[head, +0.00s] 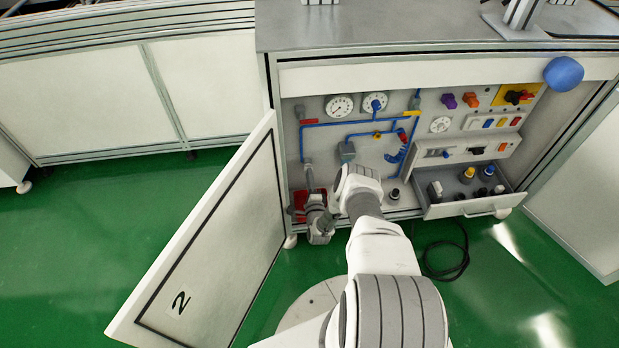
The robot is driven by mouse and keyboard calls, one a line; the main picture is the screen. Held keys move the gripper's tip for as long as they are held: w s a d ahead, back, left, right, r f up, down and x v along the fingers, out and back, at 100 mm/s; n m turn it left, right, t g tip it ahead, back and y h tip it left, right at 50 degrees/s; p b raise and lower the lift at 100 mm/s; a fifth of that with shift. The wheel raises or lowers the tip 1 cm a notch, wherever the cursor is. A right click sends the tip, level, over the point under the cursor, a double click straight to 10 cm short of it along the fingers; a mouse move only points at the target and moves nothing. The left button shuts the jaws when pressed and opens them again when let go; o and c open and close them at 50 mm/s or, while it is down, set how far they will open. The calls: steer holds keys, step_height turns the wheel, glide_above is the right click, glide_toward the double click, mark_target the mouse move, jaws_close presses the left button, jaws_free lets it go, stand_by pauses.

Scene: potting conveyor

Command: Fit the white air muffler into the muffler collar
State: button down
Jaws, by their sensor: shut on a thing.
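My arm reaches into the open cabinet, and my gripper (327,224) is at its lower left, beside grey fittings and a red part (300,203). The gripper is small and dark here, and its fingers are partly hidden by my wrist. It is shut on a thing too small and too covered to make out. I cannot pick out the white air muffler for certain. The muffler collar cannot be told apart from the grey fittings near the gripper. A small black round fitting (394,194) stands on the cabinet floor right of my wrist.
A cabinet door (215,240) marked 2 stands open on the left. An open drawer (470,208) at the right holds several small parts, including a pale one (435,191). Blue pipes (340,124) and gauges (340,106) cover the back panel. A black cable (447,262) lies on the green floor.

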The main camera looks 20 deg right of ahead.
steer(key=shift+m, duration=0.3)
steer(key=shift+m, duration=1)
steer(key=shift+m, duration=1.2)
steer(key=shift+m, duration=1.2)
steer(key=c, duration=0.7)
jaws_free()
steer(key=shift+c, duration=0.2)
